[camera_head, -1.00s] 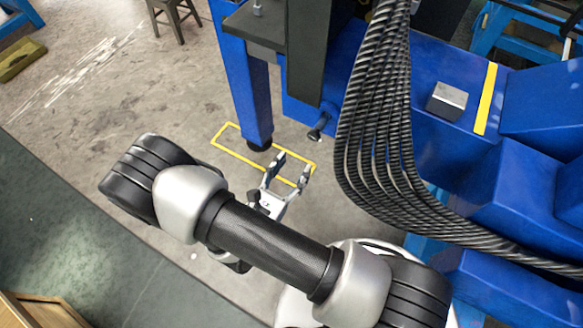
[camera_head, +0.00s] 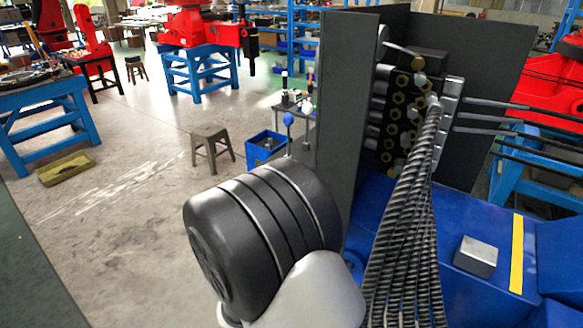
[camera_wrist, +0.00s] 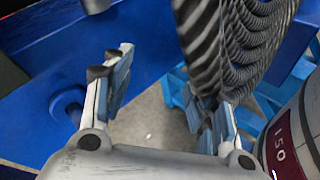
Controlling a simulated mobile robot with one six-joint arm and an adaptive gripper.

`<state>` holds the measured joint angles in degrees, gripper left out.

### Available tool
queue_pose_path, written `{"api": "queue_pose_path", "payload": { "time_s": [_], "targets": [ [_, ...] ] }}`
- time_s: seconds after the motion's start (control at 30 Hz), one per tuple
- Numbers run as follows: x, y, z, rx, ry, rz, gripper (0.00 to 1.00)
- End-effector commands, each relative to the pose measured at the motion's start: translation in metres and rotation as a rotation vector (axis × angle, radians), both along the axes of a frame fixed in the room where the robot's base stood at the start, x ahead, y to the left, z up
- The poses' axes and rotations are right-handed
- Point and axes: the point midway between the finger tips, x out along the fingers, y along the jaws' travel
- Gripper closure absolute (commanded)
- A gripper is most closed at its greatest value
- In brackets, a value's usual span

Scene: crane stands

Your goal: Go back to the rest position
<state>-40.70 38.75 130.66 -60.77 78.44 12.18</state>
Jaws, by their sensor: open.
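My gripper (camera_wrist: 168,92) shows in the wrist view, open, with nothing between its two fingers. Black ribbed hoses (camera_wrist: 235,40) hang just beyond the fingers at upper right, close to the right finger; I cannot tell whether they touch. A blue machine frame (camera_wrist: 70,65) is beyond the left finger. In the head view my gripper is out of sight, and my own dark and silver arm fills the lower middle. The same hoses (camera_head: 408,240) run down from a dark valve block (camera_head: 400,130) right of my arm.
A grey block (camera_head: 476,256) sits on the blue frame (camera_head: 440,285) beside a yellow stripe. A dark upright panel (camera_head: 347,110) stands close behind my arm. A stool (camera_head: 211,143), a blue bin (camera_head: 265,147) and a blue table (camera_head: 45,105) stand farther back. Open floor (camera_head: 120,190) lies at left.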

Motion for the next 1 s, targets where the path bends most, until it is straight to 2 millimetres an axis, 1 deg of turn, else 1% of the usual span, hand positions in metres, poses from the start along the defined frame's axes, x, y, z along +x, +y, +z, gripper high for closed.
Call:
{"api": "queue_pose_path", "payload": {
  "time_s": [0.03, 0.13, 0.23, 0.37, 0.5, 0.63, 0.8, 1.0],
  "targets": [
    [-0.008, -0.01, 0.01, 0.066, -0.032, -0.08, 0.47],
    [-0.027, -0.024, 0.023, 0.198, -0.085, -0.231, 0.47],
    [-0.046, -0.032, 0.035, 0.335, -0.147, -0.371, 0.47],
    [-0.069, -0.037, 0.046, 0.52, -0.239, -0.535, 0.47],
    [-0.089, -0.033, 0.058, 0.728, -0.357, -0.69, 0.47],
    [-0.101, -0.026, 0.07, 0.924, -0.483, -0.806, 0.47],
    [-0.108, -0.013, 0.091, 1.18, -0.672, -0.914, 0.47],
    [-0.11, -0.001, 0.114, 1.404, -0.856, -0.963, 0.47]
  ]
}}
